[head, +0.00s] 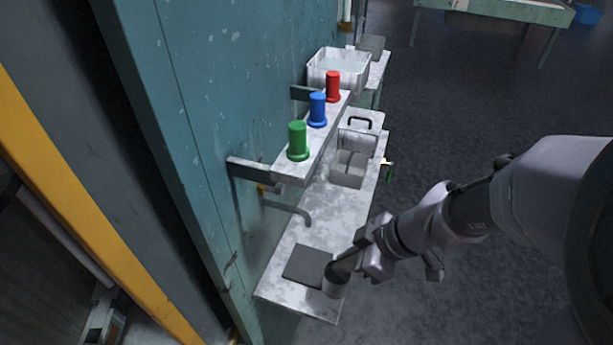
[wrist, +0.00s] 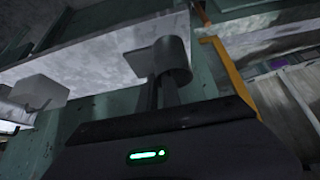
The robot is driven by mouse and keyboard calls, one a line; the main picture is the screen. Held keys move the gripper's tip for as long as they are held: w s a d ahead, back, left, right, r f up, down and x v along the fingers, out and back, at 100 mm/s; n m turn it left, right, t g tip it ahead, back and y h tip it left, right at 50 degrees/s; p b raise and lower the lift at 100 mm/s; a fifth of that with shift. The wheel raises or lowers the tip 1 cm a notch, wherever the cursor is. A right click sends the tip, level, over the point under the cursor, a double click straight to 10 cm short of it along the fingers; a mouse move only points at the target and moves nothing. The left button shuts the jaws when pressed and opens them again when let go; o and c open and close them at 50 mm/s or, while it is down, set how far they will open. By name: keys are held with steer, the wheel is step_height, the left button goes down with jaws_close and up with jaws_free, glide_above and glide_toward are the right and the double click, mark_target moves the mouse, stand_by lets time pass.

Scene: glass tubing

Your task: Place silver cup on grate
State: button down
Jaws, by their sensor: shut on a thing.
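The silver cup (head: 336,283) is at the right edge of the dark square grate (head: 304,265) on the near end of the counter. My gripper (head: 343,267) is shut on the cup from the right. In the wrist view the cup (wrist: 172,58) is between the fingertips (wrist: 165,88), with the grate (wrist: 138,62) beside and partly behind it. I cannot tell whether the cup touches the counter or is held just above it.
The long grey counter (head: 275,272) runs along the teal wall. A faucet (head: 290,208) juts out behind the grate, and a sink (head: 349,168) lies farther back. Green (head: 297,141), blue (head: 317,109) and red (head: 333,86) cylinders stand on the shelf above.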

steer(key=w+a+f, duration=0.1)
steer(key=w+a, duration=0.1)
steer(key=w+a+f+b, duration=0.1)
steer(key=w+a+f, duration=0.1)
steer(key=w, duration=0.1)
steer(key=w+a+f, duration=0.1)
steer(key=w, duration=0.2)
steer(key=shift+w+a+f, duration=0.15)
steer(key=shift+a+f, duration=0.15)
steer(key=shift+a, duration=0.1)
steer(key=c, duration=1.6)
jaws_free()
steer(key=shift+b, duration=0.3)
steer(key=shift+o, duration=0.3)
